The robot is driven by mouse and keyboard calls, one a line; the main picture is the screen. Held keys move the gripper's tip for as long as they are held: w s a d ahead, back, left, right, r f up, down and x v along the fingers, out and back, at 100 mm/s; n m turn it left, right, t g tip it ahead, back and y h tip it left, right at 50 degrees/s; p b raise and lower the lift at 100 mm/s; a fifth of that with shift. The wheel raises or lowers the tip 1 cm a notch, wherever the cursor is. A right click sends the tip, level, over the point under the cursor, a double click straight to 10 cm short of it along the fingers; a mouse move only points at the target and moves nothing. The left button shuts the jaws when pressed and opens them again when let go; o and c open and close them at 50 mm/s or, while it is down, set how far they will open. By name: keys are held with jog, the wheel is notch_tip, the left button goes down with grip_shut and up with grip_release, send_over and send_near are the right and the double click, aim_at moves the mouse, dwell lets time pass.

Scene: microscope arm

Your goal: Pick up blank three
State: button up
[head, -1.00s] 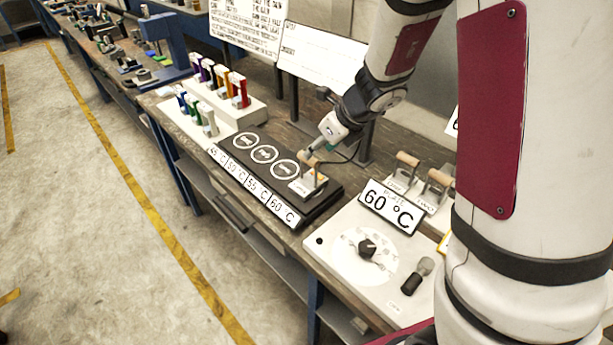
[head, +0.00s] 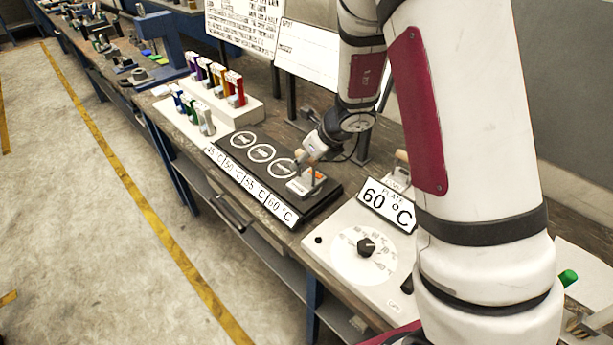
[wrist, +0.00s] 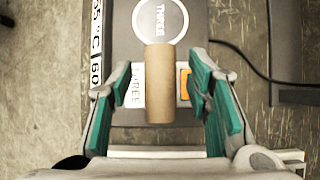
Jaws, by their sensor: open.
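Blank three has a brown wooden bar handle (wrist: 158,108) and a pale base with a label reading THREE. In the head view the blank (head: 305,187) stands on the 60 °C end of the black plate (head: 236,164). My gripper (wrist: 160,86) is open, with a green-padded finger on either side of the handle. Gaps show between handle and pads, so it holds nothing. In the head view my gripper (head: 311,158) is right at the blank's top and partly hides the handle. An orange patch shows beside the handle in the wrist view.
The black plate has several ringed spots and temperature labels. A white control box (head: 350,250) with a dial and a 60 °C sign (head: 387,205) stands to the right. Racks of coloured pieces (head: 222,92) stand to the left. A black cable (wrist: 262,70) lies beside the plate.

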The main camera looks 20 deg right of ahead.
grip_shut()
jog(key=shift+r, duration=0.1)
jog(key=shift+r, duration=0.8)
jog(key=shift+s+r, duration=0.2)
jog(key=shift+r, duration=0.3)
jog(key=shift+s+r, duration=0.15)
jog(key=shift+r, duration=0.35)
jog(key=s+r+p, duration=0.1)
jog(key=s+p, duration=0.2)
jog(key=s, duration=1.2)
jog(key=shift+s+r, duration=0.15)
jog(key=shift+r, duration=0.05)
